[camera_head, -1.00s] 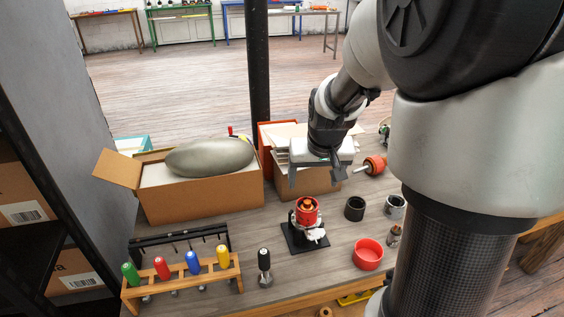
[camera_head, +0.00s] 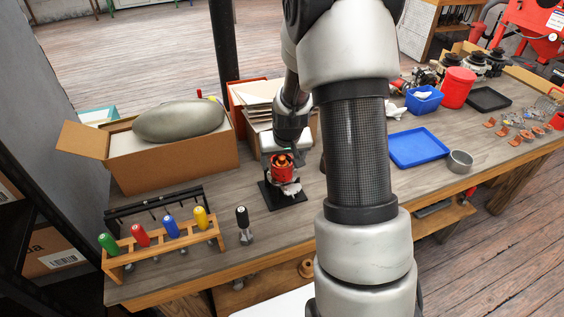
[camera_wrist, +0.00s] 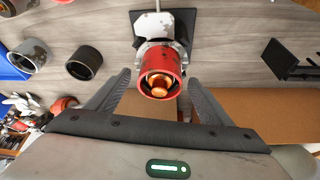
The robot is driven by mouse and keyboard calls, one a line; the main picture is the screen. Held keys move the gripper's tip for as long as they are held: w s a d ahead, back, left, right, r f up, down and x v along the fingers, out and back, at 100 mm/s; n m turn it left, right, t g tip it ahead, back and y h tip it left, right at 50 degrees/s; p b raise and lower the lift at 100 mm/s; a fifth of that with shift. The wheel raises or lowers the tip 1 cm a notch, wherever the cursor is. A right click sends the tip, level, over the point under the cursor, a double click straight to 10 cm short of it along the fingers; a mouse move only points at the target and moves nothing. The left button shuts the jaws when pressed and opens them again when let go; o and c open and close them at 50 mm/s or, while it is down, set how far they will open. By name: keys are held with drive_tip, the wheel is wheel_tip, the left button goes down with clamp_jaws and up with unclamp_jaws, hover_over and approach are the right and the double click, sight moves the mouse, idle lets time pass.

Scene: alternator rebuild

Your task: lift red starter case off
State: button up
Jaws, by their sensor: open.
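The red starter case (camera_head: 283,172) stands upright on a black stand plate (camera_head: 268,196) on the bench, with a copper-coloured part showing inside its top. A pale metal part sits beside its foot. In the wrist view the case (camera_wrist: 170,68) lies just beyond and between the fingertips, its copper core facing the camera. My gripper (camera_wrist: 161,83) is open, with one finger on each side of the case's near end and a gap on both sides. In the head view my gripper (camera_head: 290,150) is right at the case, partly hidden by my own wrist.
A screwdriver rack (camera_head: 165,245) and a black-handled tool (camera_head: 243,223) stand at the front left. A cardboard box (camera_head: 180,165) with a grey rounded object is behind. Dark rings (camera_wrist: 84,62) lie beside the stand. A blue tray (camera_head: 420,148) is at right.

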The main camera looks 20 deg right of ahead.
drive_tip(key=shift+w+f, duration=0.15)
drive_tip(key=shift+f, duration=0.2)
drive_tip(key=shift+c, duration=0.3)
drive_tip(key=c, duration=1.7)
drive_tip(key=shift+r, duration=0.35)
drive_tip(key=shift+w+r, duration=0.1)
drive_tip(key=shift+r, duration=0.45)
drive_tip(key=shift+r+p, duration=0.15)
drive_tip(key=shift+p, duration=0.15)
drive_tip(key=shift+r+p, duration=0.65)
drive_tip(key=shift+r, duration=0.45)
drive_tip(key=shift+r, duration=0.2)
